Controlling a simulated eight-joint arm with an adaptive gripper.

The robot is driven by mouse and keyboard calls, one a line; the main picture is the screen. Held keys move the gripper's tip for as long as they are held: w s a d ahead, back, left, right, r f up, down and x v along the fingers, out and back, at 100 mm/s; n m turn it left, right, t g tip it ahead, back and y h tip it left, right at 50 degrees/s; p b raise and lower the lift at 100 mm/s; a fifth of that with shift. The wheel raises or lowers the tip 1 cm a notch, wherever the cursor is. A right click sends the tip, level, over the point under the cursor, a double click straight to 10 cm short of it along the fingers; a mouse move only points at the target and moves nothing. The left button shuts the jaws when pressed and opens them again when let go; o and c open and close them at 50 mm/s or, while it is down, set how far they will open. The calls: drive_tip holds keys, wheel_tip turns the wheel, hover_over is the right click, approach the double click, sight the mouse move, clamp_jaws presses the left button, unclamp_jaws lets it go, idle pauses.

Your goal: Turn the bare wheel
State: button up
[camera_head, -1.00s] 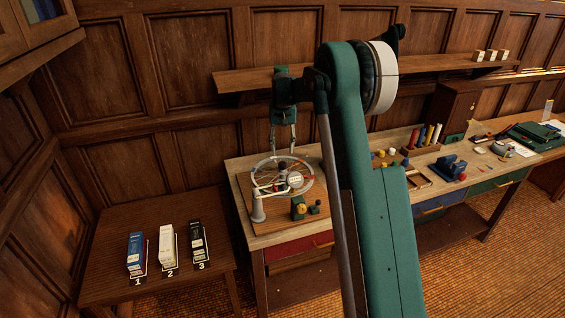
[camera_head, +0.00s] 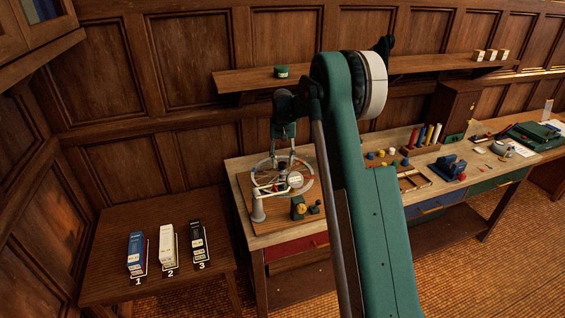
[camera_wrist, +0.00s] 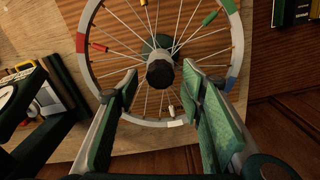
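The bare wheel (camera_head: 303,186) lies flat on a stand at the left end of the workbench. In the wrist view the wheel (camera_wrist: 86,62) shows thin spokes, coloured marks on its grey rim and a dark round hub (camera_wrist: 160,73) in the middle. My gripper (camera_head: 281,160) points down over the wheel. In the wrist view my gripper (camera_wrist: 159,76) is open, its green pads on either side of the hub in the picture. I cannot tell how far above the hub the tips are, and I see no contact.
A shelf (camera_head: 240,83) with a green tin (camera_head: 281,72) runs behind. Several boxes stand on the side table (camera_head: 110,232) at left.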

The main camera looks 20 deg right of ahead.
drive_tip(key=shift+f, duration=0.5)
drive_tip(key=shift+c, duration=0.7)
drive_tip(key=c, duration=1.1)
drive_tip(key=shift+n, duration=0.3)
